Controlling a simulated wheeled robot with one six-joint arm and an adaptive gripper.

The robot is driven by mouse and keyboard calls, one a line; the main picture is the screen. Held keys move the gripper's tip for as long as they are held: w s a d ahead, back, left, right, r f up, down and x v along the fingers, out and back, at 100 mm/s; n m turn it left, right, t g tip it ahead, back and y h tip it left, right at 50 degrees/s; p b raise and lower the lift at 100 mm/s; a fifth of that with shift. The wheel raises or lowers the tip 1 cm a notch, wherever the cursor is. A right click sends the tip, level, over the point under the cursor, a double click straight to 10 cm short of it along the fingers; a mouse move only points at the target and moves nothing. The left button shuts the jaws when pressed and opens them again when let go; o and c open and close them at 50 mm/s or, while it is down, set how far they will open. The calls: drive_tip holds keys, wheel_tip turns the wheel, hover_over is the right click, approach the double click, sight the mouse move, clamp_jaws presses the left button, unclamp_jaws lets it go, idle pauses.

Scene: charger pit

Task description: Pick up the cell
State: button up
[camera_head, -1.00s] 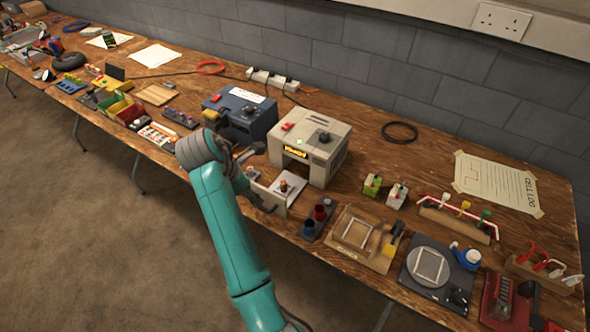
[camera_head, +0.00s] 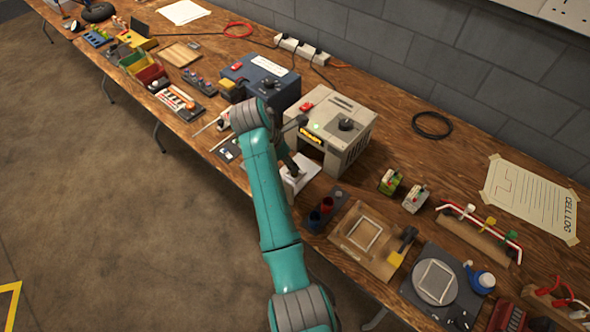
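The beige charger box (camera_head: 345,118) stands on the bench with a dark front opening, a yellow display and a small green light. A pale drawer or tray (camera_head: 303,178) sticks out from its front. My gripper (camera_head: 291,168) is low over this tray, largely hidden behind my own teal arm. A small upright cylinder, which looks like the cell, showed on the tray earlier. I cannot make it out now; my gripper covers that spot. Whether the fingers are open or shut on it is not visible.
A blue box (camera_head: 262,82) stands left of the charger. A dark holder with red and blue cups (camera_head: 322,212) and a wooden board with a frame (camera_head: 368,240) are to the right. Two small blocks, green (camera_head: 391,182) and white (camera_head: 416,198), stand behind them.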

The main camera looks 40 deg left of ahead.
drive_tip(key=x, duration=0.5)
clamp_jaws()
